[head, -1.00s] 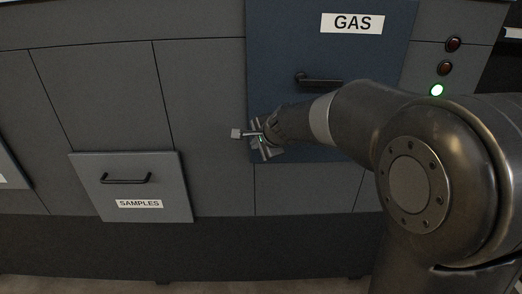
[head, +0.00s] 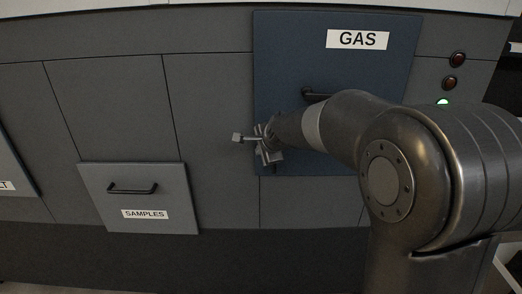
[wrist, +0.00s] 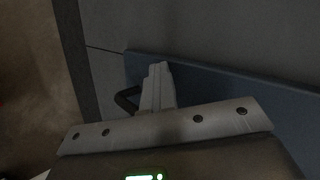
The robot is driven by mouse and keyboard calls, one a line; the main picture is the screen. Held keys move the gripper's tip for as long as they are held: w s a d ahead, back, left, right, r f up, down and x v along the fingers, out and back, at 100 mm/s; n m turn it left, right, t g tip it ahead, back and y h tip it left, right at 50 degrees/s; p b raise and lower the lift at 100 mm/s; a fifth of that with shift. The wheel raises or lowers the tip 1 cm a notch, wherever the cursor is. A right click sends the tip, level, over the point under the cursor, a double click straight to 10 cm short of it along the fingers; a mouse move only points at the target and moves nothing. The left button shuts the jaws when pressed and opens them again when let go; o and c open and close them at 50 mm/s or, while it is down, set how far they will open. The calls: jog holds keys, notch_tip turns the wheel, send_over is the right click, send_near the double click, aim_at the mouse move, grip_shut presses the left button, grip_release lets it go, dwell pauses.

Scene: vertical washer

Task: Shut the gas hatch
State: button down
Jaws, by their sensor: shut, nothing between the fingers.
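The gas hatch (head: 285,60) is a dark blue panel with a white GAS label and a black bar handle (head: 313,95), partly covered by my arm. The panel stands out from the grey front there. How far it is ajar, and whether the fingers touch it, I cannot tell.
A SAMPLES hatch (head: 95,200) with a bar handle is at lower left. Another labelled panel (head: 12,165) is cut off at the left edge. Red buttons (head: 457,60) and a lit green light (head: 443,102) are to the right.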

jog(key=shift+w+d+r, duration=0.15)
jog(key=shift+w, duration=0.15)
jog(key=s+r, duration=0.6)
jog(key=s, duration=0.6)
jog(key=s+d+f+n+g+h, duration=0.1)
jog(key=s+d+n, duration=0.5)
jog(key=s, duration=0.6)
jog(key=s+d+f+n+g+h, duration=0.2)
jog(key=s+d+f+n, duration=0.2)
jog(key=s+d+n, duration=0.3)
jog(key=s+d, duration=0.1)
jog(key=s, duration=0.4)
jog(key=shift+s+d+n+h, duration=0.15)
jog(key=shift+s+n+h, duration=0.15)
jog(key=shift+s, duration=0.1)
jog(key=c, duration=2.2)
grip_release()
